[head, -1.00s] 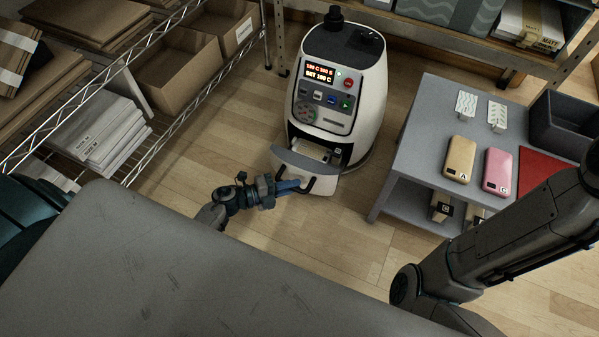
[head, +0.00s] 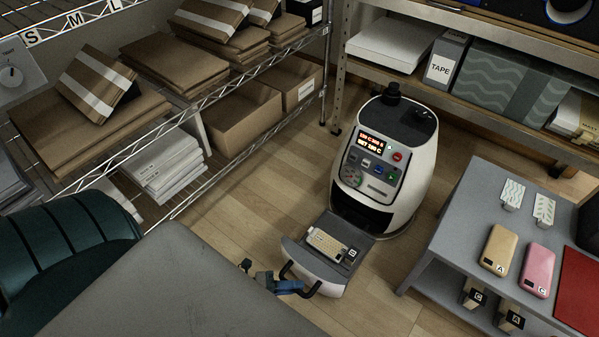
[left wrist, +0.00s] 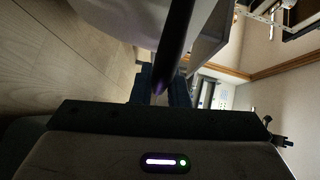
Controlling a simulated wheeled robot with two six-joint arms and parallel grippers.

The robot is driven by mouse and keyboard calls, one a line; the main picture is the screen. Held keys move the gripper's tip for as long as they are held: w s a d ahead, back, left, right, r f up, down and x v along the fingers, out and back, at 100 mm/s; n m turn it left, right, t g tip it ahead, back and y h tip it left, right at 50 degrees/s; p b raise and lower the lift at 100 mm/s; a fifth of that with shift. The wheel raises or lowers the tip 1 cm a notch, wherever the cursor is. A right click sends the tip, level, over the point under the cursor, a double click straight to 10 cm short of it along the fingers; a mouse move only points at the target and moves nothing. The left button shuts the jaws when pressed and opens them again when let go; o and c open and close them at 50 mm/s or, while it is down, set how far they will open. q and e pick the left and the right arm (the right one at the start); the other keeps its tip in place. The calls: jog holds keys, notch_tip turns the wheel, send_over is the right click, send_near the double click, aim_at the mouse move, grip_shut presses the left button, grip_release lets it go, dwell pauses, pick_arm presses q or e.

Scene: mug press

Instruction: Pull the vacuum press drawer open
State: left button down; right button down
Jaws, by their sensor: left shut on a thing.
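The white vacuum press (head: 412,160) stands on the floor with its dark-topped body and lit red display. Its drawer (head: 325,283) is out toward me, well clear of the body. A cream slab-like item (head: 328,243) and a small dark tag (head: 352,254) lie in the drawer. My left gripper (head: 292,286) is shut on the black drawer handle (head: 313,290) at the drawer's front. In the left wrist view the dark handle bar (left wrist: 178,45) passes between my blue fingers (left wrist: 160,88). My right gripper is out of view.
A grey table (head: 455,225) with a gold case (head: 498,249) and a pink case (head: 537,270) stands at the right. A wire rack with boxes (head: 230,122) lines the left. A grey surface (head: 170,285) fills the lower left. Floor lies open around the drawer.

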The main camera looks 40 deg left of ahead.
pick_arm(q)
jog(key=shift+s, duration=0.25)
jog(key=c, duration=1.4)
grip_release()
jog(key=p+v, duration=0.2)
jog(key=v, duration=0.9)
jog(key=shift+w+d, duration=0.1)
jog(key=shift+w, duration=0.05)
